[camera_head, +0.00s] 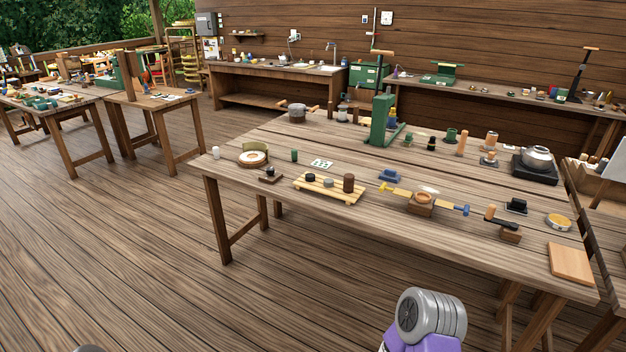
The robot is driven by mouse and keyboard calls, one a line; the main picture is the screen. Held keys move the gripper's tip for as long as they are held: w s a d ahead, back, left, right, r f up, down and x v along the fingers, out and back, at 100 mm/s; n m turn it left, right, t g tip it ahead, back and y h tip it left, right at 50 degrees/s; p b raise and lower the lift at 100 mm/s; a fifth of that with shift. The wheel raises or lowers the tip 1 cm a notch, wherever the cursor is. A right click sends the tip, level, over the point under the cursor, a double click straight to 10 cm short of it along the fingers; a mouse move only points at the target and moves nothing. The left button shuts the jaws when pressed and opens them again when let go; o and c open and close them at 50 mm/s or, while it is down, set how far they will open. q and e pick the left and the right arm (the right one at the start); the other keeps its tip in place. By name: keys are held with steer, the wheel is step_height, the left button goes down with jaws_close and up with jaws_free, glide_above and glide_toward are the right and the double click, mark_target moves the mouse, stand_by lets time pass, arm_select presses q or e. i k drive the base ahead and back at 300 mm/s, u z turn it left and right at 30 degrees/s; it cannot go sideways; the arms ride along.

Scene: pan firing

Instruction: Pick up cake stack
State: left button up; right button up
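I cannot pick out the cake stack for certain. A round, pale-topped item with a brown rim (253,154) lies near the left end of the large wooden table; it may be the stack. Neither gripper shows. A grey and purple part of my own arm is at the bottom, in front of the table and apart from it.
The large table (330,215) holds a slatted board (337,195) with small dark pieces, a green press (380,120), a silver kettle (537,158) on a black base, and a wooden square (570,263). Open floor (110,250) lies left of it.

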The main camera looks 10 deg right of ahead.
mark_target(350, 178)
steer(key=u, duration=0.6)
steer(key=i, duration=1.55)
steer(key=u, duration=0.05)
